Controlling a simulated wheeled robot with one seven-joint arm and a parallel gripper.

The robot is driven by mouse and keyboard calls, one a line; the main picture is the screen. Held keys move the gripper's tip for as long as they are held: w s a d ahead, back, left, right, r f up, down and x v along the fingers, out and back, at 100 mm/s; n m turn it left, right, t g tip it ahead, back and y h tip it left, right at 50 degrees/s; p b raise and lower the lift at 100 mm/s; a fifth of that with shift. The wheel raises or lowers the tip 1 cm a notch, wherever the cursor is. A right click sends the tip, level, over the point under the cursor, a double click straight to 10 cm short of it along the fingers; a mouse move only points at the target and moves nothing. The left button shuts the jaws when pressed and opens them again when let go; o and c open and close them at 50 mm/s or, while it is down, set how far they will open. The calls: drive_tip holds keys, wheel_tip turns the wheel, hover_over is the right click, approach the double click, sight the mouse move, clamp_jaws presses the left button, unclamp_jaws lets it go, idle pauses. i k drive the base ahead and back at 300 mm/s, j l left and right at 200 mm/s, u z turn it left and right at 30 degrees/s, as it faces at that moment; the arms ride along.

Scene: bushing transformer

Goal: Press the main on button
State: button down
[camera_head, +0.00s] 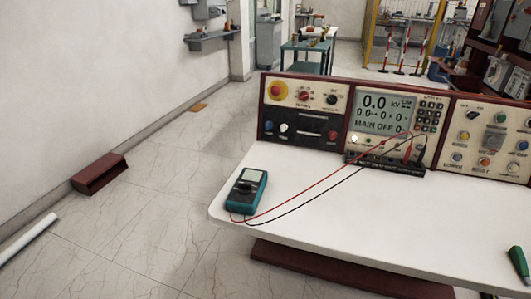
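The control console (345,82) stands along the back of the white desk, with a left, a middle and a right panel. The middle display (384,113) reads 0.0 kV and "MAIN OFF". The left panel has a red mushroom button (277,91) on a yellow base, a red knob (303,96), a black knob (331,99), a white button (284,128) and a red button (333,136). The right panel has several knobs and buttons, including an orange one (484,162). The labels are too small to show which is the main on button. My gripper is not in view.
A teal multimeter (246,191) lies on the white desk (330,225), with red and black leads running to the console. A green object (518,262) is at the right edge. A brown channel piece (99,174) and a white pipe (28,238) lie on the open floor at left.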

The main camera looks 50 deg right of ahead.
sight(501, 118)
drive_tip(key=k+l, duration=0.2)
drive_tip(key=l, duration=0.5)
drive_tip(key=k+l+u, duration=0.1)
drive_tip(key=k+l, duration=0.15)
drive_tip(key=l, duration=0.4)
drive_tip(key=k+l, duration=0.25)
drive_tip(key=l, duration=0.4)
drive_tip(key=k+l+u, duration=0.1)
drive_tip(key=k+l, duration=0.15)
drive_tip(key=l, duration=0.45)
drive_tip(key=k+l, duration=0.25)
drive_tip(key=l, duration=0.35)
drive_tip(key=k+l+u, duration=0.1)
drive_tip(key=k+l, duration=0.15)
drive_tip(key=l, duration=0.4)
drive_tip(key=k+l, duration=0.3)
drive_tip(key=l, duration=0.35)
drive_tip(key=k+l, duration=0.3)
drive_tip(key=l, duration=0.3)
drive_tip(key=i+u, duration=0.05)
